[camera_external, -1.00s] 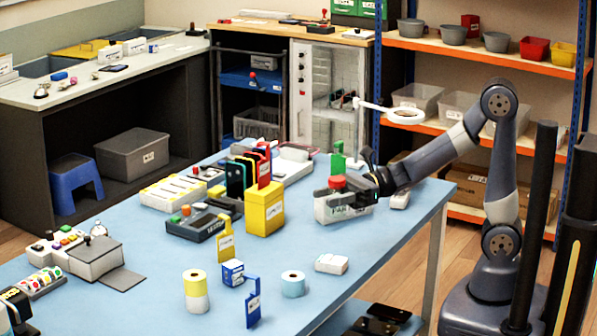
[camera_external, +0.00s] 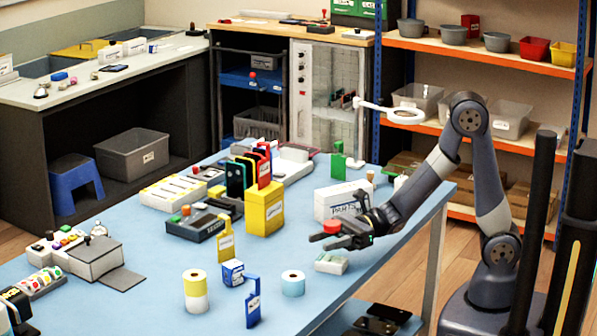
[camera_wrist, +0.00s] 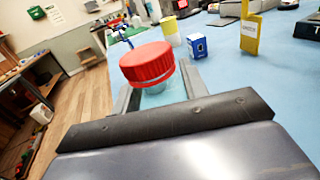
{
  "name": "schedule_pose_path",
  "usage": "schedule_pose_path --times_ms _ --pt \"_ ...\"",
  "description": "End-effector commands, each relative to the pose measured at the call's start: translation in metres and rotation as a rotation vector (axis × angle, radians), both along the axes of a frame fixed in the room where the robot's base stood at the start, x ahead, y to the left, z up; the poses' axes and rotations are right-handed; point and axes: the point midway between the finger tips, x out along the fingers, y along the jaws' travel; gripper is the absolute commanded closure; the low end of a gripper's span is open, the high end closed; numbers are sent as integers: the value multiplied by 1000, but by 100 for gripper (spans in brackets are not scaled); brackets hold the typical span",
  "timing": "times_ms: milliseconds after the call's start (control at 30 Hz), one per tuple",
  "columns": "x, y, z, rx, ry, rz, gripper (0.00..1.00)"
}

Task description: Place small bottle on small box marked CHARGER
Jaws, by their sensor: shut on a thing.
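The small bottle has a red cap (camera_external: 332,227), and its pale body is mostly hidden by the fingers. My gripper (camera_external: 328,240) is shut on it and holds it upright or nearly so. In the wrist view the bottle's red cap (camera_wrist: 148,64) stands between the two fingers of my gripper (camera_wrist: 155,88). A small white box (camera_external: 331,263) lies on the blue table just below the gripper in the picture. Its print is too small to read, so I cannot tell whether it says CHARGER. I cannot tell the height of the bottle above it.
A larger white box (camera_external: 335,203) stands behind the gripper. A pale blue roll (camera_external: 293,283), a blue-and-white box (camera_external: 232,272), a blue tag stand (camera_external: 252,302) and a yellow-white roll (camera_external: 196,291) stand left of the small white box. The table's right edge (camera_external: 405,248) is close by.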

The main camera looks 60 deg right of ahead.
Motion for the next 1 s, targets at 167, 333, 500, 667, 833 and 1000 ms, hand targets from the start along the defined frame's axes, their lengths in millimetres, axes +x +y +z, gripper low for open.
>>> schedule_pose_path --times_ms 167,333,500,667,833,1000 --pt "0 0 -1 2 -3 0 82" --pt "0 0 -5 1 -3 0 82" --pt "0 0 -5 1 -3 0 48" --pt "0 0 -5 1 -2 0 36" --pt "0 0 -4 1 -2 0 36" --pt "0 0 1 1 -2 0 36"
